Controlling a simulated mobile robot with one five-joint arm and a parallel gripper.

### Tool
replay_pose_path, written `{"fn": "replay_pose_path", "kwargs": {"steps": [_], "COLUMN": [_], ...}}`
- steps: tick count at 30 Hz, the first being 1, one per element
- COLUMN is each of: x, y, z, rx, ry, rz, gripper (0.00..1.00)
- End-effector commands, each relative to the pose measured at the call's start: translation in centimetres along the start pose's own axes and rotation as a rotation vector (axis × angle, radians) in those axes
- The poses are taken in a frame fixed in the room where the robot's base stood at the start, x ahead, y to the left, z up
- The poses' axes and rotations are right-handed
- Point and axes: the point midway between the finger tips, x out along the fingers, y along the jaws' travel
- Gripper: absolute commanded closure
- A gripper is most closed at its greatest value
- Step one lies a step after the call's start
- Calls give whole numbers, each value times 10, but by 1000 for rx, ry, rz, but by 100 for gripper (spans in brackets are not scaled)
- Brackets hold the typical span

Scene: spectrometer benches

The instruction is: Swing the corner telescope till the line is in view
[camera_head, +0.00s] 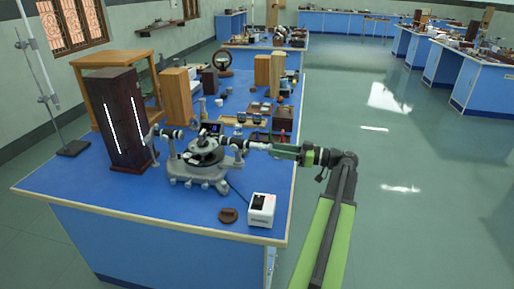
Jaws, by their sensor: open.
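The spectrometer (200,181) stands near the front corner of the blue bench, with a round dark table on a grey three-footed base. A telescope tube (252,145) extends to the right from it, towards the bench's right edge. Another tube (171,134) points left towards a tall dark wooden housing (122,140) with two bright white slits. My gripper (274,150), green and dark, is open at the right end of the telescope tube. Whether its fingers surround or touch the tube is too small to tell. A small dark screen (211,128) stands behind the spectrometer; no line can be made out on it.
A white box (262,211) and a brown round piece (228,215) lie in front of the spectrometer. A stand (73,148), wooden blocks (176,95) and small apparatus crowd the bench's left and back. The floor (420,200) to the right is clear.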

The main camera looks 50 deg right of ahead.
Motion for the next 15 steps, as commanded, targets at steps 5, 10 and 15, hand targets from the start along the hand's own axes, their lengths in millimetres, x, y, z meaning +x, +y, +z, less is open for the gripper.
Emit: {"fn": "replay_pose_path", "kwargs": {"steps": [5, 10, 15], "x": [44, 70, 79], "y": [-1, 0, 0], "z": [0, 0, 0], "rx": [0, 1, 1], "ry": [-1, -1, -1], "rz": [-4, -2, -2], "gripper": [56, 56, 56]}}
